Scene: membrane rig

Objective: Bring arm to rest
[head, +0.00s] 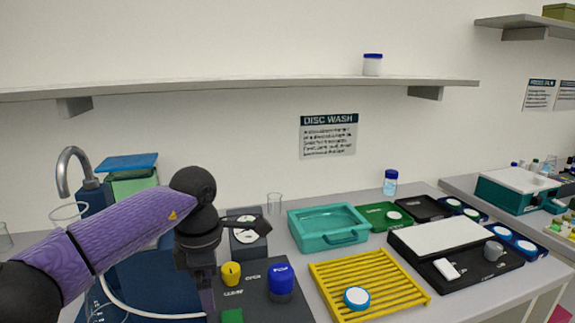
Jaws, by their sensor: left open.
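My left arm, with a purple sleeve (130,225), comes in from the left above the bench. Its black wrist bends downward, and my left gripper (206,292) hangs at the left edge of a dark block (262,306). The gripper is open; I see nothing held in it. The fingertips are narrow and partly cropped low in the picture, so I cannot tell if they touch anything. My right gripper is not in view.
A yellow knob (231,273) and a blue knob (281,280) stand close right of the gripper. A yellow rack (385,282) holds a blue-rimmed disc (357,298). A teal tray (327,223) sits behind. A tap (66,170) stands left; a shelf (240,86) runs above.

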